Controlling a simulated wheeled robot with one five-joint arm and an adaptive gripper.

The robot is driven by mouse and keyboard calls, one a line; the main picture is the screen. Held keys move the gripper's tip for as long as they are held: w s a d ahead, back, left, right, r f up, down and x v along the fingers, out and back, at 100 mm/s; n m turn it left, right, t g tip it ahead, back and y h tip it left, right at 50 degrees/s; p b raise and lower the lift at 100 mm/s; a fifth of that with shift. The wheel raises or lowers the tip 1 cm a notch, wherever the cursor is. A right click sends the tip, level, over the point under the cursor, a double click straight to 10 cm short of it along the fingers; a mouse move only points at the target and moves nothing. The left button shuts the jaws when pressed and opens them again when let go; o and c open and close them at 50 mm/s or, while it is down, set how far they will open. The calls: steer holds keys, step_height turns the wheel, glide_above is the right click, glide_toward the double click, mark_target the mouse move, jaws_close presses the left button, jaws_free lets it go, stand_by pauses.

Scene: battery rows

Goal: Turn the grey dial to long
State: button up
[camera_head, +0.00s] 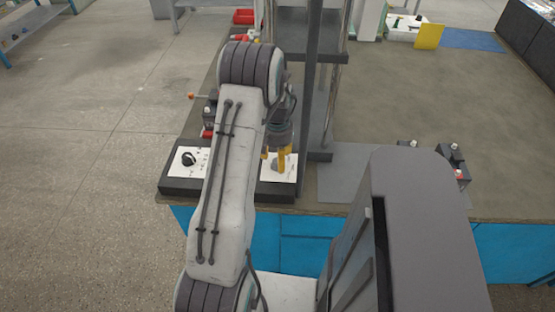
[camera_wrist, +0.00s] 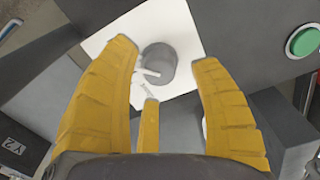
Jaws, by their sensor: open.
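The grey dial (camera_wrist: 159,64) shows in the wrist view as a round knob on a white plate (camera_wrist: 122,30). A white pointer on it extends to the left. My gripper (camera_wrist: 165,60) is open, with yellow fingers left and right of the dial and a third finger below it in the picture. I see gaps between the dial and the fingers; contact is not evident. In the head view, my gripper (camera_head: 277,163) is over the right part of the dark panel (camera_head: 180,188), and the dial is hidden there by my arm and fingers. Marks beside the dial are too small to read.
A black knob (camera_head: 189,158) sits on a white plate at the panel's left. A green button (camera_wrist: 305,41) is at the right in the wrist view. Dark devices (camera_head: 453,168) stand on the bench (camera_head: 420,95) at right.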

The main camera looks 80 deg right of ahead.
step_height(320, 180, up, 11)
stand_by(0.5)
steer(key=shift+f, duration=0.15)
stand_by(0.5)
steer(key=w+a+f+n+y, duration=0.1)
steer(key=a+f+y, duration=0.15)
steer(key=a, duration=0.85)
steer(key=w+a+r+n+t, duration=0.1)
steer(key=w+a+r+n, duration=0.3)
steer(key=a, duration=0.7)
steer(key=w+a+r+n+t+h, duration=0.1)
steer(key=w+a+r+n, duration=0.4)
steer(key=w+a+n, duration=0.3)
steer(key=w+a+r+n+t+h, duration=0.1)
steer(key=w+a+r+n, duration=0.4)
steer(key=a, duration=1)
steer(key=shift+w+a+n, duration=0.3)
steer(key=shift+w+n, duration=0.5)
steer(key=shift+w, duration=0.4)
